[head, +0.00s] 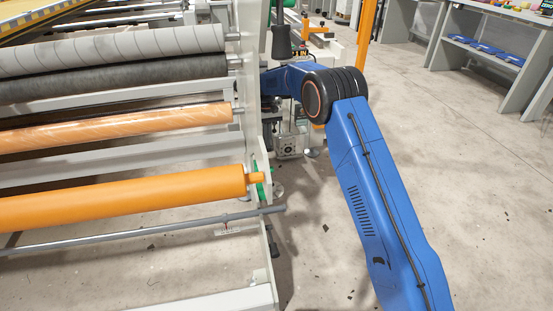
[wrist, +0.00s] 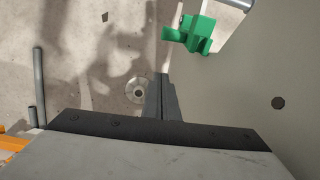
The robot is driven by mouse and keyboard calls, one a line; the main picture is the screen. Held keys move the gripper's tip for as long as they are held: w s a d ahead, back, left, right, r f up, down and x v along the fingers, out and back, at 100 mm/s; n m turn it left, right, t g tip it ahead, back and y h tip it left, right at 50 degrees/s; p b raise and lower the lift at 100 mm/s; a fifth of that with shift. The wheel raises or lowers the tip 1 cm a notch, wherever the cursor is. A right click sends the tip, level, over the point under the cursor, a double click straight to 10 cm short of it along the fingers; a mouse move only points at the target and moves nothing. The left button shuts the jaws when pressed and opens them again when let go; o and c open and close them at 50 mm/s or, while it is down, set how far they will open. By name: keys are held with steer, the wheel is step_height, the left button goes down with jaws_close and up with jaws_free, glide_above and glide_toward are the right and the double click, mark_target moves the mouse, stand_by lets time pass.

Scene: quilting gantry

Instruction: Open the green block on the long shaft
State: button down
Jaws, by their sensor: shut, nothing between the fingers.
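A small green block (wrist: 196,36) is at the top of the wrist view, right of centre, against the edge of a pale end plate. In the head view a green piece (head: 260,180) shows in part beside the orange roller's end; the rest is hidden. The long grey shaft (head: 140,231) runs below the orange roller and sticks out past the frame. My gripper (wrist: 162,77) is shut and empty in the wrist view, below and left of the green block and apart from it. In the head view it is hidden behind the frame and my blue arm.
The pale end plate (wrist: 250,75) fills the right of the wrist view. A grey rod (wrist: 39,85) is at its left. In the head view, several rollers, including the orange roller (head: 130,198), lie left of my arm. Open floor (head: 450,165) lies right, with grey shelves (head: 490,60) beyond.

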steer(key=s+d+f, duration=0.1)
steer(key=s+f, duration=0.4)
steer(key=f, duration=0.2)
steer(key=shift+d+f, duration=0.25)
steer(key=shift+f, duration=0.1)
stand_by(0.4)
steer(key=shift+s, duration=0.1)
steer(key=shift+s+d+r+t, duration=0.2)
steer(key=shift+s+r+t, duration=0.15)
steer(key=shift+s, duration=0.25)
steer(key=shift+s+d+r+t, duration=0.15)
steer(key=shift+s+r+t, duration=0.1)
steer(key=shift+s+r, duration=0.3)
steer(key=shift+f, duration=0.1)
